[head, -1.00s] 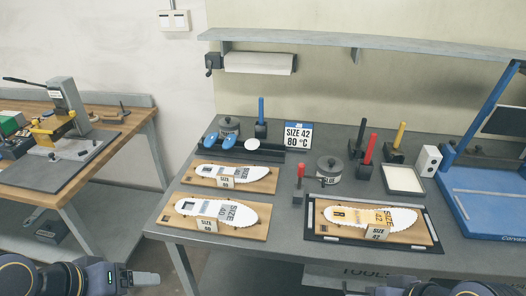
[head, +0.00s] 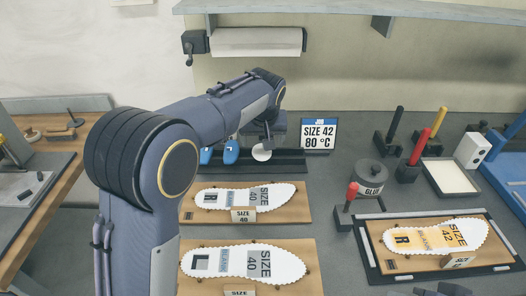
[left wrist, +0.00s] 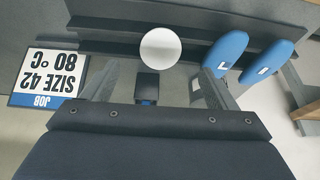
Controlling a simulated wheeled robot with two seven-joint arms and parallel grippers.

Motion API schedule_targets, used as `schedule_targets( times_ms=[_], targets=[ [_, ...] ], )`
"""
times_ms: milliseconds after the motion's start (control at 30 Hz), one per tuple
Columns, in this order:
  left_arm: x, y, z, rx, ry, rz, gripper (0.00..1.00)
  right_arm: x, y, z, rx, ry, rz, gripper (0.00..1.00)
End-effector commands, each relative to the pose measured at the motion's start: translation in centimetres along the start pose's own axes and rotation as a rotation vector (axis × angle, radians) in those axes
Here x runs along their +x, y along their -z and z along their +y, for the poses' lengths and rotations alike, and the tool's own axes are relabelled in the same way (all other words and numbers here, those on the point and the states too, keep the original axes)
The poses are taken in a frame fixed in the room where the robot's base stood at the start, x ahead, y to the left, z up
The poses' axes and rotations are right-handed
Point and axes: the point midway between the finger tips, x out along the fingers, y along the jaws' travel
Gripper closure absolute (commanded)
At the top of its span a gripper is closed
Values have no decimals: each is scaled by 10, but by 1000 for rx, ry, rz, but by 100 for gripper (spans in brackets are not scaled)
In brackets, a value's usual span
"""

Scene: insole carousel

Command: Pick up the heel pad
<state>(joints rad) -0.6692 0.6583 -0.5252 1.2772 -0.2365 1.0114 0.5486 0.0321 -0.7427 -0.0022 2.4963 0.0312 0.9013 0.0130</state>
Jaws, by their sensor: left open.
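The heel pad appears to be the white round disc (head: 262,152) at the dark rack on the back of the bench. It also shows in the left wrist view as a plain white disc (left wrist: 160,48). My left gripper (head: 267,139) is above the rack, close to the disc and empty. In the left wrist view its two fingers (left wrist: 160,72) are spread wide, with the disc ahead between their tips and not between the jaws. A small part of my right arm (head: 440,290) shows at the bottom edge; its jaws cannot be made out.
Two blue pads (left wrist: 242,60) stand beside the disc. A job sign (head: 320,134) reads size 42, 80 °C. Insoles lie on wooden boards (head: 302,214) in front. A glue pot (head: 371,178) and a red-handled tool (head: 352,192) stand to the right. A shelf with a paper roll (head: 256,41) is behind.

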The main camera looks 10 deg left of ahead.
Motion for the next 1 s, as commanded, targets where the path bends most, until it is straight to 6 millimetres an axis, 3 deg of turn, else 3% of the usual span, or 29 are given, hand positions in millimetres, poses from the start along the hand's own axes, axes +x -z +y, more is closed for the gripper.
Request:
schedule_targets(
  times_ms=[333, 667, 1000],
  targets=[
    [48, 2, 1, 0, 1, -2, 20, -2, 1, -1, 0, 0, 0, 64],
    [54, 2, 1, 0, -1, -1, 21, -2, 1, -1, 0, 0, 0, 64],
    [54, 2, 1, 0, -1, -1, 66, -2, 1, -1, 0, 0, 0, 64]
  ],
)
